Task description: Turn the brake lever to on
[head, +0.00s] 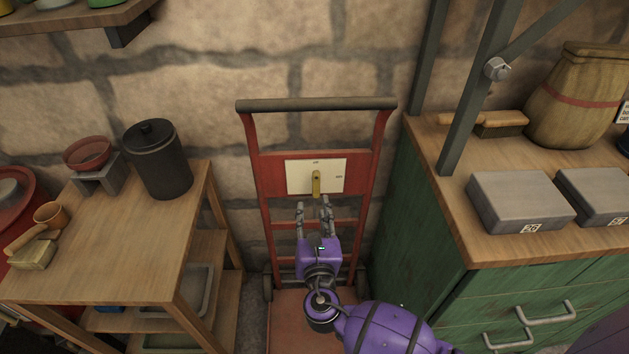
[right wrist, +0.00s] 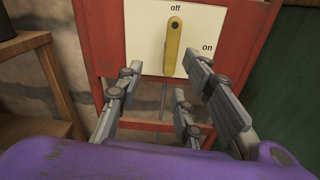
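The brake lever (head: 316,184) is a small yellow handle on a pale plate (head: 298,176) fixed to a red hand truck (head: 271,177). In the right wrist view the lever (right wrist: 172,50) hangs almost straight down from its pivot, below the word "off" on the plate (right wrist: 146,33). The word "on" is at the plate's right side. My right gripper (head: 314,204) is open just below and in front of the plate. In the right wrist view its fingers (right wrist: 165,72) stand apart on both sides of the lever's lower end, with no visible contact. My left gripper is not in view.
A wooden table (head: 100,235) with a dark lidded pot (head: 157,160) stands at the left. A green cabinet (head: 436,215) with grey boxes (head: 519,200) stands close at the right. A stone wall (head: 210,80) is behind the hand truck.

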